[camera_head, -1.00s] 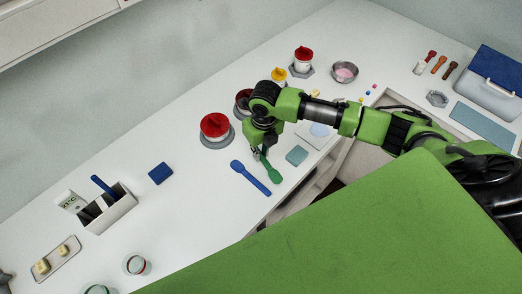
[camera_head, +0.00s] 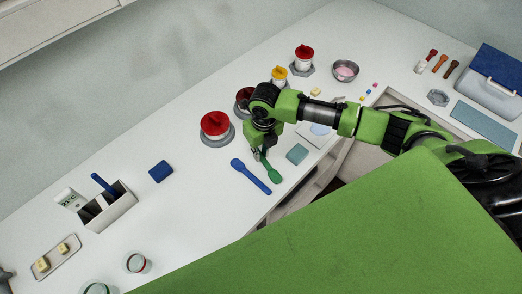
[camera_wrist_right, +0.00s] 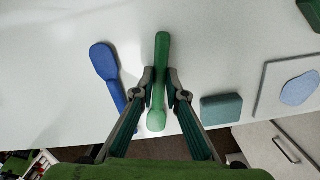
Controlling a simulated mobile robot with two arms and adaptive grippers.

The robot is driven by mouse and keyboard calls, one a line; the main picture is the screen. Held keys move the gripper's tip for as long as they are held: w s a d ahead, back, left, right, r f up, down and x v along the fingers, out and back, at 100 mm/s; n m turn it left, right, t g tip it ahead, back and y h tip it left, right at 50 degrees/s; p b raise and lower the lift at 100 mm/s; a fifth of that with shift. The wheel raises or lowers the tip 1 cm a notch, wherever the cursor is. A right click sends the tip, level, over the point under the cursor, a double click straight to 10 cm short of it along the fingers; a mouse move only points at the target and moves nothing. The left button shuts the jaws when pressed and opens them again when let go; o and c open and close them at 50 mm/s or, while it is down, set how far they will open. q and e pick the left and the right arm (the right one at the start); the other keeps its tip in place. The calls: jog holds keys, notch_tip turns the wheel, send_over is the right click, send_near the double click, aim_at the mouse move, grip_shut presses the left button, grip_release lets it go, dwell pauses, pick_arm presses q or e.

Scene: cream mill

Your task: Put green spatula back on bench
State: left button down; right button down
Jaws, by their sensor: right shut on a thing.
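The green spatula (camera_head: 272,173) is at the white bench (camera_head: 205,208), to the right of a blue spatula (camera_head: 250,176). In the right wrist view the green spatula (camera_wrist_right: 161,60) runs lengthwise between the fingers of my right gripper (camera_wrist_right: 160,86), which is shut on it. The blue spatula (camera_wrist_right: 106,66) lies just to its left there. In the head view my right gripper (camera_head: 259,153) is low over the bench. Whether the green spatula touches the bench or is slightly above it, I cannot tell. My left gripper is not in view.
A teal block (camera_head: 297,153) lies right of the green spatula. A blue block (camera_head: 160,172) and a utensil box (camera_head: 109,210) are further left. The bench's front edge is close.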

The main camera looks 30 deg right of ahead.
jog(key=c, duration=2)
grip_release()
jog(key=shift+o, duration=0.2)
